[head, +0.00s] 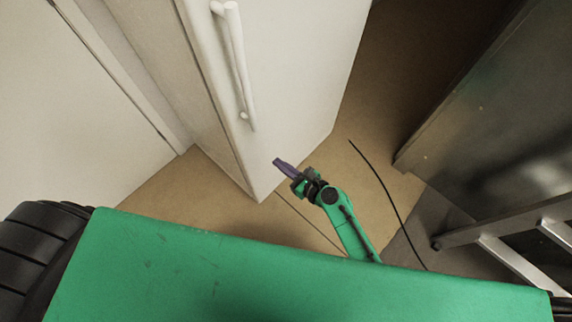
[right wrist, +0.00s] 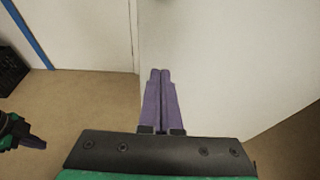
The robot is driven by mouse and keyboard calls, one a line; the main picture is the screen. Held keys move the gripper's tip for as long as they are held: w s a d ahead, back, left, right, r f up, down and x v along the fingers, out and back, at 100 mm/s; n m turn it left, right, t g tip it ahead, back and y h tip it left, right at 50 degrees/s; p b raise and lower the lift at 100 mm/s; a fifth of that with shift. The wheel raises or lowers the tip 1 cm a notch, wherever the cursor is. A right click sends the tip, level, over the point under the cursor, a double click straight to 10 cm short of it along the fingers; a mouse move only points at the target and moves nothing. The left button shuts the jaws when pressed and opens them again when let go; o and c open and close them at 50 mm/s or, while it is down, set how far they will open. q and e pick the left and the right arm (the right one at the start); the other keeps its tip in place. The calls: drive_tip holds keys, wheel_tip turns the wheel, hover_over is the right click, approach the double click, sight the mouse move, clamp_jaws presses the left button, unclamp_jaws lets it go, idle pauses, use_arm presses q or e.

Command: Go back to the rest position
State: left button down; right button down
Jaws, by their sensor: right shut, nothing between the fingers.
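My right gripper (head: 283,165) has purple fingers and stands at the end of my green arm, low in front of a white fridge-like cabinet. In the right wrist view its two purple fingers (right wrist: 160,75) are together with nothing between them, and they point toward the white cabinet side. I cannot tell whether the tips touch it. My left gripper is outside the head view. In the right wrist view a green and black arm end with a purple finger (right wrist: 36,142) shows at the left edge, and its jaws cannot be made out.
The white cabinet (head: 290,90) with a long vertical handle (head: 238,65) stands ahead. A dark metal cabinet (head: 480,130) and a metal ladder-like frame (head: 500,235) are at the right. A black cable (head: 385,190) lies on the tan floor. A black crate (right wrist: 10,65) is at the wrist view's left.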

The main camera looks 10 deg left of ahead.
drive_tip(key=shift+v, duration=0.95)
drive_tip(key=shift+f, duration=0.1)
drive_tip(key=s+d+f+n+g+h, duration=0.1)
drive_tip(key=s+d+f+n+h, duration=0.3)
drive_tip(key=d+f, duration=0.5)
drive_tip(key=s+d+f+n+g+h, duration=0.1)
drive_tip(key=s+d+f+n+h, duration=0.15)
drive_tip(key=d+f+n, duration=0.6)
drive_tip(key=s+d+f+n+g+h, duration=0.2)
drive_tip(key=s+d+f+n, duration=0.4)
drive_tip(key=s, duration=0.4)
drive_tip(key=s+d+f+n+g+h, duration=0.3)
drive_tip(key=s+d+f+n, duration=0.3)
drive_tip(key=s, duration=0.5)
drive_tip(key=d+n, duration=0.2)
drive_tip(key=d, duration=0.1)
drive_tip(key=shift+n, duration=0.35)
drive_tip(key=shift+h, duration=0.25)
